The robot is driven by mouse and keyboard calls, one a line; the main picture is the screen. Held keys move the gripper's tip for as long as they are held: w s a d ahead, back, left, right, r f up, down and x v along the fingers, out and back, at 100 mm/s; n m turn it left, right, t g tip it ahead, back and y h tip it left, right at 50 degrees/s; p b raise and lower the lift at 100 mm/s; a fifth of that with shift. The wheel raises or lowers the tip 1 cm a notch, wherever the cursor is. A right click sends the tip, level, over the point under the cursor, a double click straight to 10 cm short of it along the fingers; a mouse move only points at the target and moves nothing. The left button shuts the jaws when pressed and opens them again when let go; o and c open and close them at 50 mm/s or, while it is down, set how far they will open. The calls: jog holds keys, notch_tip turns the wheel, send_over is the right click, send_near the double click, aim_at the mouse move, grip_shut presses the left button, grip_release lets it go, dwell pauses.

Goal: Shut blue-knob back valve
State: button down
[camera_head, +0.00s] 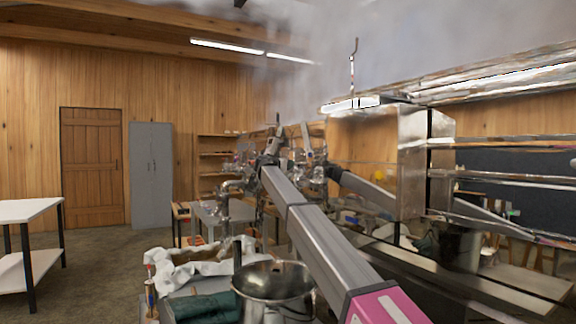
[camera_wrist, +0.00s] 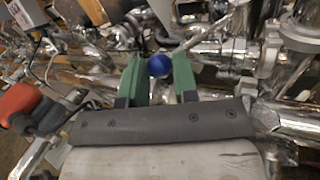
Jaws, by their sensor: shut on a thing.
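The blue knob (camera_wrist: 159,66) shows in the wrist view as a round ball between the two green fingers of my gripper (camera_wrist: 158,72). My gripper is shut on the knob, with a finger on each side. The valve body and pipe (camera_wrist: 215,55) are shiny metal just beyond the fingertips. How far the valve is turned cannot be told. In the head view my arm reaches forward to the fittings by the evaporator, where my gripper (camera_head: 268,160) is small and the blue knob cannot be made out.
A red-handled fitting (camera_wrist: 18,102) is at the left of the wrist view. Pipes crowd around the fingers. In the head view the metal evaporator (camera_head: 375,155) stands right of my arm, a steel pot (camera_head: 272,278) below it, and a white table (camera_head: 30,210) at left. Steam hangs above.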

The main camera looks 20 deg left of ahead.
jog(key=shift+s+d+n+y, duration=0.3)
jog(key=shift+s+n+y, duration=0.2)
jog(key=shift+y, duration=0.3)
jog(key=c, duration=0.9)
grip_release()
jog(key=shift+o, duration=0.2)
jog(key=v, duration=1)
jog(key=shift+s, duration=0.35)
jog(key=shift+f, duration=0.15)
jog(key=shift+c, duration=0.2)
